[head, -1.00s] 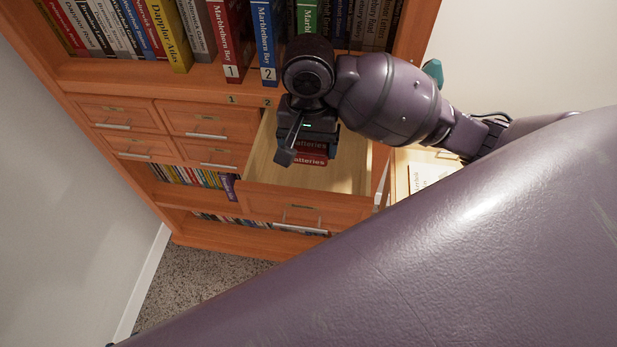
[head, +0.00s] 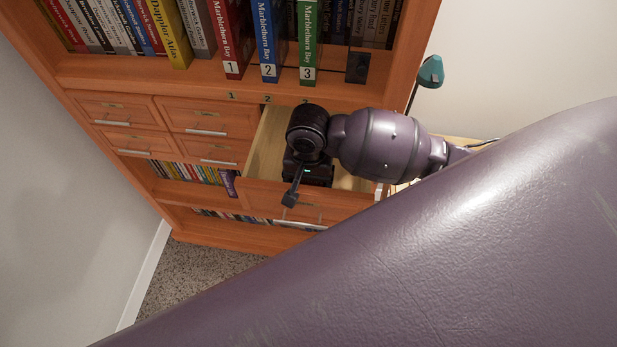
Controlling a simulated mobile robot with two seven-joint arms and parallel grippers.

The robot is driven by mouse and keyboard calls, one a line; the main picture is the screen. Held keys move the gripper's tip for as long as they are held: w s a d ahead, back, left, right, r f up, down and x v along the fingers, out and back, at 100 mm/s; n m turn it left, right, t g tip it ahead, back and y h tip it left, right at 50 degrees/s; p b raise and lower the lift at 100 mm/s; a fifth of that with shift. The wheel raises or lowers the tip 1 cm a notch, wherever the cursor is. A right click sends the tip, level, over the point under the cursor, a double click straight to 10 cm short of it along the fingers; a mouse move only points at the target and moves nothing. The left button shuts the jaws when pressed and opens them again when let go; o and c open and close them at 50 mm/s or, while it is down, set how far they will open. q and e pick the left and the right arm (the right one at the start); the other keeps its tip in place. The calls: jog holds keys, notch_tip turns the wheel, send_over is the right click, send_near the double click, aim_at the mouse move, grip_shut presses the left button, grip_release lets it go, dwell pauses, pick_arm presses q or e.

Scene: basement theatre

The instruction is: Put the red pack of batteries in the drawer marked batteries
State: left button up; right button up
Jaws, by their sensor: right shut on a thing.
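An open drawer (head: 262,193) with a pale wooden inside juts out of the orange wooden bookcase. My right gripper (head: 303,183) points down over and within the drawer's opening, toward its front. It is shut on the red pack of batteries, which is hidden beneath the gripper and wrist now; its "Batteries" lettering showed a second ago. How far the pack is above the drawer floor cannot be told. The label on the drawer front is too small to read. My left gripper is not in view.
Closed drawers (head: 211,119) sit left of the open one. Upright books, such as a green one (head: 308,45), stand on the shelf above, close behind my right wrist. A teal lamp head (head: 431,70) is to the right. My own arm fills the lower right.

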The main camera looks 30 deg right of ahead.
jog(key=shift+f, duration=0.15)
jog(key=o, duration=1)
jog(key=shift+c, duration=0.2)
notch_tip(320, 180, up, 12)
dwell(0.5)
